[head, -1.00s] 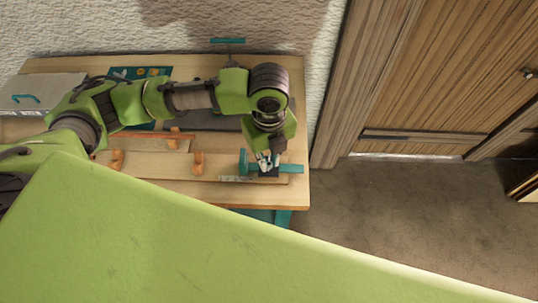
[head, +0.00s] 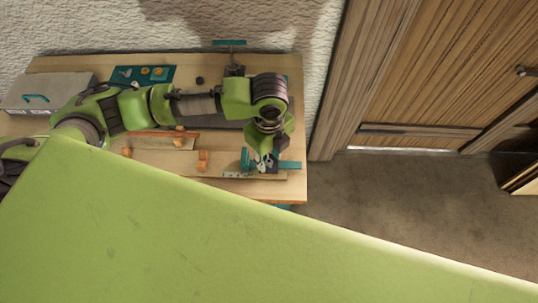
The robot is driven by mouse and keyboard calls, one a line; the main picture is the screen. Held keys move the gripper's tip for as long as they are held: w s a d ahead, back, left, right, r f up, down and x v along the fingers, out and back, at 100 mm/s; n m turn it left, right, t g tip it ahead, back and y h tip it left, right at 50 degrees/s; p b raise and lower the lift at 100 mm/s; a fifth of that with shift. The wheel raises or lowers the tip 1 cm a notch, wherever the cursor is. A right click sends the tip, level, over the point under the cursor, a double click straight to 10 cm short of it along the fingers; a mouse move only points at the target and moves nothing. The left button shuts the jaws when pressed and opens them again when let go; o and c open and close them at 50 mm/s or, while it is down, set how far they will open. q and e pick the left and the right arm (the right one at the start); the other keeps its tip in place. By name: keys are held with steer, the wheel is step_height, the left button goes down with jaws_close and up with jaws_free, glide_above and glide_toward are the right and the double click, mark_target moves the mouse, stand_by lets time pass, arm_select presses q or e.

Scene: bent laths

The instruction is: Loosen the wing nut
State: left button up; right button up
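No wing nut can be made out; the area around my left gripper is small and partly covered by the wrist. My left gripper (head: 262,164) points down at the right front of the bench, beside a teal clamp-like fixture (head: 290,165). Its fingers are too small and hidden to tell whether they are open or shut, or whether they touch the fixture. A pale lath (head: 228,178) lies along the bench front, running under the gripper area. My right gripper is not in view.
Orange blocks (head: 203,160) stand along the lath. A grey case (head: 45,95) is at the bench's left, with a teal board (head: 143,75) at the back. A small dark round thing (head: 200,80) lies behind my arm. A wooden door (head: 455,70) is at the right, above clear floor (head: 400,200).

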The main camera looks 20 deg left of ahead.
mark_target(270, 161)
arm_select(q)
step_height(270, 161, up, 12)
stand_by(0.6)
